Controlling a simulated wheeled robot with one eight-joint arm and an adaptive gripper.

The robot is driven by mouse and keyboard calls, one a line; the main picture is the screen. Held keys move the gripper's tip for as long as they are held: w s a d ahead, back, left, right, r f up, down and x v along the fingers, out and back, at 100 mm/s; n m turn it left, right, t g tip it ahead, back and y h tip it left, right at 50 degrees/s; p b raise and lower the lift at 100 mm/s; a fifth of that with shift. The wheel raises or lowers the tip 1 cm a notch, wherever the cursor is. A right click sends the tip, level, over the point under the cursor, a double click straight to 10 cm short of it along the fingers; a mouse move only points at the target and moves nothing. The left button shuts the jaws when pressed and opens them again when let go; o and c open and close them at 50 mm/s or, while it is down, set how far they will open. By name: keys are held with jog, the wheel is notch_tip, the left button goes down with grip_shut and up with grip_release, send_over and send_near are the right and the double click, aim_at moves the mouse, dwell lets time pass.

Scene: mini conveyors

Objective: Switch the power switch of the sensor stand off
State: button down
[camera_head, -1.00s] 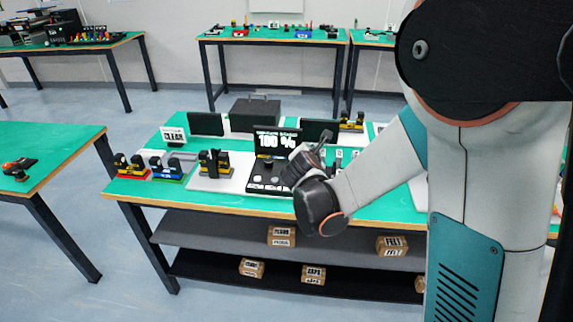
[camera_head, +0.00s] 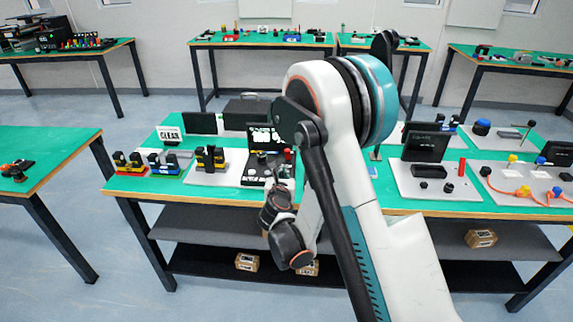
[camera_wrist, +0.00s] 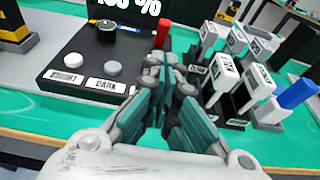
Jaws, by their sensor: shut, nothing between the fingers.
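No part in view is plainly marked as the sensor stand's power switch. A black panel unit with a "100 %" display (camera_head: 264,139) stands mid-table; its sloped panel (camera_wrist: 88,62) shows large in the wrist view, with two grey round buttons, labels I read as "BRIGHT" and "DARK", a dark knob and an upright red piece (camera_wrist: 162,33). My gripper (camera_wrist: 172,78) is shut and empty, its fingertips just in front of the panel's right side, contact unclear. In the head view my gripper (camera_head: 278,186) is at the table's front edge, partly hidden by my wrist.
Several white-faced labelled blocks (camera_wrist: 224,72) and a blue-tipped piece (camera_wrist: 297,93) stand right of the fingers. A black screen on a pale base (camera_head: 425,147) with a red cylinder (camera_head: 462,167) is farther right. Black-and-yellow devices (camera_head: 210,157) stand left. My arm hides the table's middle.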

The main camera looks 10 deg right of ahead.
jog(key=b+x, duration=0.3)
jog(key=x, duration=0.7)
jog(key=shift+r, duration=0.1)
dwell(0.3)
